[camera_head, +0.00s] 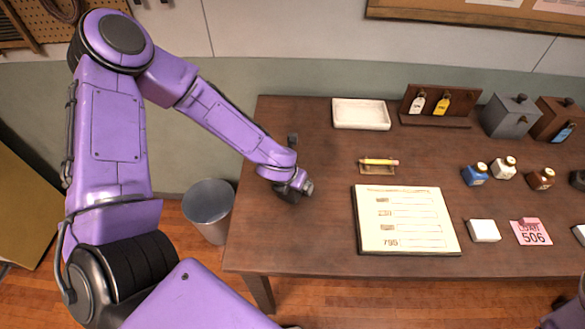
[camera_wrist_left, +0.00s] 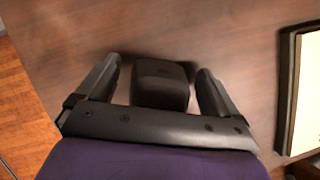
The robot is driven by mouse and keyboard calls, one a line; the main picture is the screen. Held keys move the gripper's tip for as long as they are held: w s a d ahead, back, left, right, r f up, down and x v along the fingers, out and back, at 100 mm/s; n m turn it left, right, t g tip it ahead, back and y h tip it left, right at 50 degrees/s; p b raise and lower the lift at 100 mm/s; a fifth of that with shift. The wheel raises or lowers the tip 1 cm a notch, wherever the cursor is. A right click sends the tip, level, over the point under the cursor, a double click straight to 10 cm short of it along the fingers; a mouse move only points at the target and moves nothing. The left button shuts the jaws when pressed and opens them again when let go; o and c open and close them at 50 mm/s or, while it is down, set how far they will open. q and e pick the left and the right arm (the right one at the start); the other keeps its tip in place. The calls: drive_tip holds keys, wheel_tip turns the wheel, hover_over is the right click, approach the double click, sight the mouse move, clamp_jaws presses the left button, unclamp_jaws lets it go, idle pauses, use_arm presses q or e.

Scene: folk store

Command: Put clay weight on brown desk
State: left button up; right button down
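The brown desk (camera_head: 330,250) spans the middle and right of the head view, and its top also shows in the left wrist view (camera_wrist_left: 70,30). My left gripper (camera_head: 296,190) points down over the left part of the desk. In the left wrist view my left gripper (camera_wrist_left: 158,85) has its two fingers apart, with a dark, rounded block (camera_wrist_left: 162,85) between them. The block looks like the clay weight. Slim gaps show beside it, and I cannot tell whether it touches the desk. Part of my right arm shows at the lower right corner, its fingers not clear.
A price board (camera_head: 405,220), pencil on a holder (camera_head: 378,170), white tray (camera_head: 361,114), small jars (camera_head: 475,174), white block (camera_head: 484,231) and pink tag (camera_head: 531,232) lie on the desk. A metal bin (camera_head: 208,210) stands left of it. The desk's front left area is clear.

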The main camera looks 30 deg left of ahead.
use_arm(q)
drive_tip(key=shift+r, duration=0.35)
drive_tip(key=p+v, duration=0.2)
drive_tip(key=v, duration=0.9)
drive_tip(key=shift+s+r, duration=0.25)
drive_tip(key=shift+r, duration=0.05)
